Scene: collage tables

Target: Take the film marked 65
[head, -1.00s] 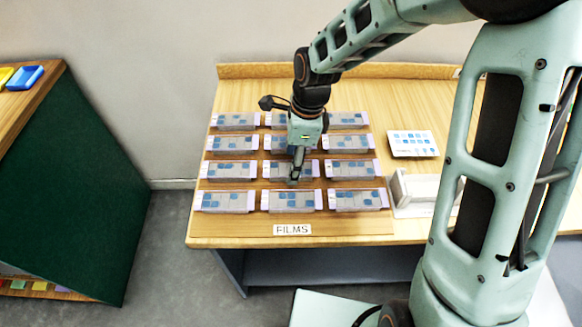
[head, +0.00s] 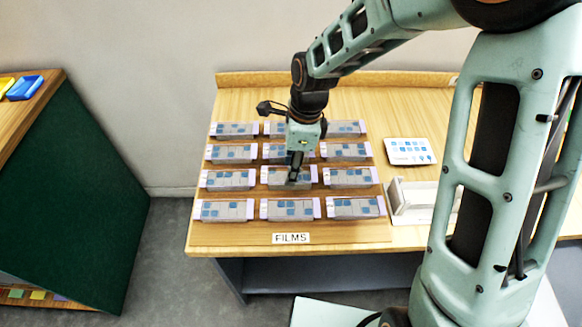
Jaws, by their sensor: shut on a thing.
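Several grey films with blue squares and pale lilac ends lie in rows of three on a wooden board on the table. The middle film of the third row from the back (head: 275,177) is between the fingers of my gripper (head: 293,178). My gripper points down and is shut on this film. I cannot tell whether the film is clear of the board. My gripper partly hides it and the middle films behind it. The number marks are too small to read, so I cannot tell which film is 65.
A "FILMS" label (head: 291,238) is at the board's front. A white card with blue squares (head: 410,151) and a clear-walled white holder (head: 412,200) are to the right. A green-sided cabinet (head: 75,200) stands at left, apart from the table.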

